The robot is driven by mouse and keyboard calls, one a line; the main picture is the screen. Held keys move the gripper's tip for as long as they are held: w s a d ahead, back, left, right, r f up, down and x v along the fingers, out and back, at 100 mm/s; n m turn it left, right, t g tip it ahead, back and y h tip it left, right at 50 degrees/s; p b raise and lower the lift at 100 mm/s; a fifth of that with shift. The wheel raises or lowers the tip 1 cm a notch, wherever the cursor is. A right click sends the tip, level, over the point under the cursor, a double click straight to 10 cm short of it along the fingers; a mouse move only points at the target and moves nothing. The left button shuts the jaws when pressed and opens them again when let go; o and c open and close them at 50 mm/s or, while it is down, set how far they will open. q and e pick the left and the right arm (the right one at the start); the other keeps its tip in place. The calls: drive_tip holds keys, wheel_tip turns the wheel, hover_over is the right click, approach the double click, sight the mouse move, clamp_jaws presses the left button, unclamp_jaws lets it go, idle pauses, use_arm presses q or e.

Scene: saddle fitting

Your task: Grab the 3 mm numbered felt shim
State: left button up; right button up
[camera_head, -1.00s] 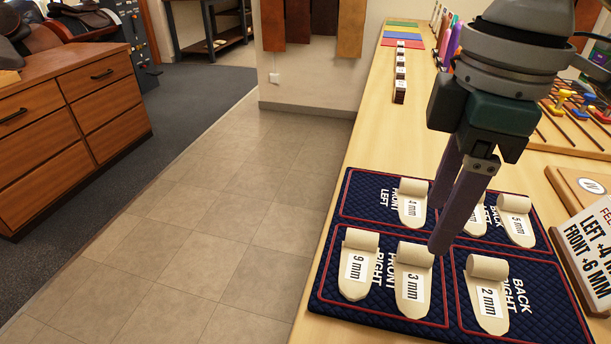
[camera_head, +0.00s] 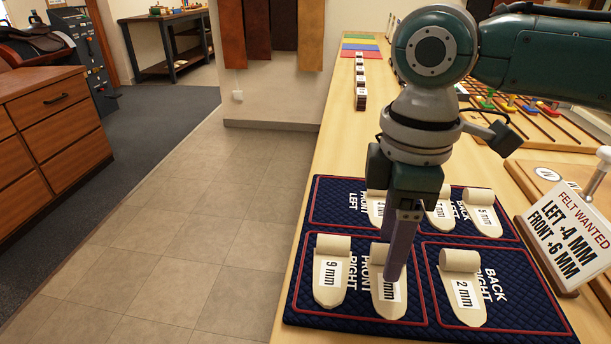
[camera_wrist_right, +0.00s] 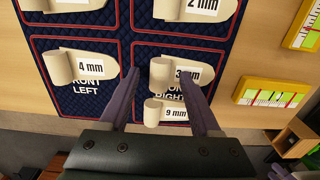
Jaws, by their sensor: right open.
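The 3 mm felt shim (camera_head: 388,306) is a cream tongue with a rolled end and a white label, lying in the FRONT RIGHT panel of the navy quilted pad (camera_head: 300,313). My right gripper (camera_head: 393,277) points down over it and hides part of its roll and label. In the right wrist view the gripper (camera_wrist_right: 163,82) is open, its two purple-grey fingers on either side of the 3 mm shim's roll (camera_wrist_right: 162,73). I cannot tell whether the fingers touch it. My left gripper is not in view.
The 9 mm shim (camera_head: 330,288) lies close on the left, the 2 mm shim (camera_head: 462,295) on the right. Several more shims lie in the back row. A sign (camera_head: 567,238) stands at the pad's right edge. Open floor (camera_head: 190,240) lies left of the table.

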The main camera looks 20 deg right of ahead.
clamp_jaws()
idle(0.5)
